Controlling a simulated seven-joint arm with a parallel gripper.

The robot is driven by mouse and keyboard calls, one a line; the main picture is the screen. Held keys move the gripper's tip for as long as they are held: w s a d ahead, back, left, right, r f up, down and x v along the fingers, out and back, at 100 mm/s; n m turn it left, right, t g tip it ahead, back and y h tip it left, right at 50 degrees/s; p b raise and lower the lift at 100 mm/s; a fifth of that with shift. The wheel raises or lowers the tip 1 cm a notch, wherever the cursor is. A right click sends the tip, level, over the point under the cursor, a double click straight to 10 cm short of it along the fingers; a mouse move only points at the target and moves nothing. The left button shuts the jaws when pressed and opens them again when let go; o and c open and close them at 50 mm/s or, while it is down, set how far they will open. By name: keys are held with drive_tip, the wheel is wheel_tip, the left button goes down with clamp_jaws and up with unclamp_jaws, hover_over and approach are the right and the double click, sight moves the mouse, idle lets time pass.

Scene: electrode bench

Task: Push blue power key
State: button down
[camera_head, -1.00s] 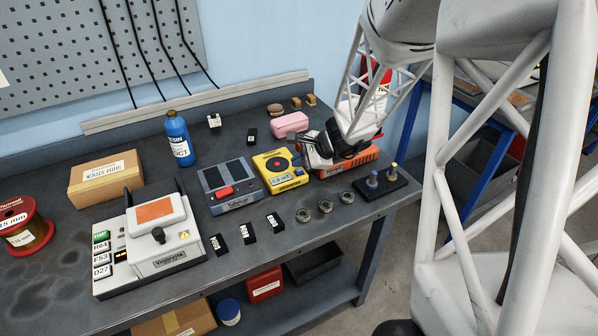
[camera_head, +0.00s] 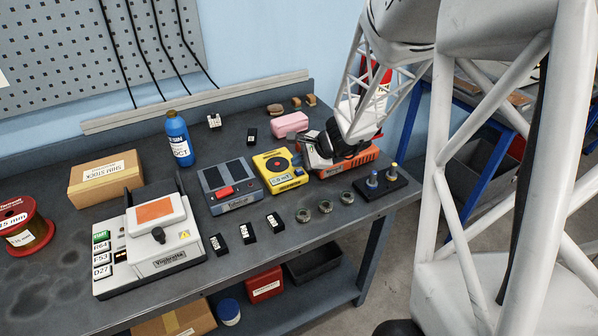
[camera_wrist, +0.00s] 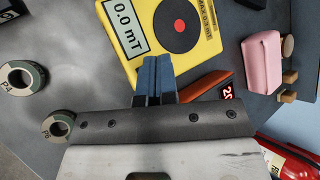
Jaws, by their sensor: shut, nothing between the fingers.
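The yellow meter (camera_head: 272,176), with a red-centred black disc and a display, stands on the bench. A small blue patch, apparently the power key (camera_head: 299,172), shows at its front right corner in the head view. My gripper (camera_wrist: 156,60) is shut and empty, with its blue-grey fingers together over the edge of the yellow meter (camera_wrist: 205,48) in the wrist view. The key is not clearly seen there; the fingers may hide it. I cannot tell whether the fingertips touch the meter.
An orange box (camera_head: 352,162) lies under my wrist, right of the meter. A grey device with a red switch (camera_head: 225,191) stands to its left. A pink case (camera_head: 290,123) is behind.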

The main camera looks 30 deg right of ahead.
sight(299, 172)
drive_tip(key=shift+f, duration=0.7)
idle(0.8)
drive_tip(key=shift+r, duration=0.75)
drive_tip(key=shift+r, duration=0.1)
wheel_tip(299, 172, up, 6)
drive_tip(key=shift+f, duration=0.1)
idle(0.9)
idle(0.4)
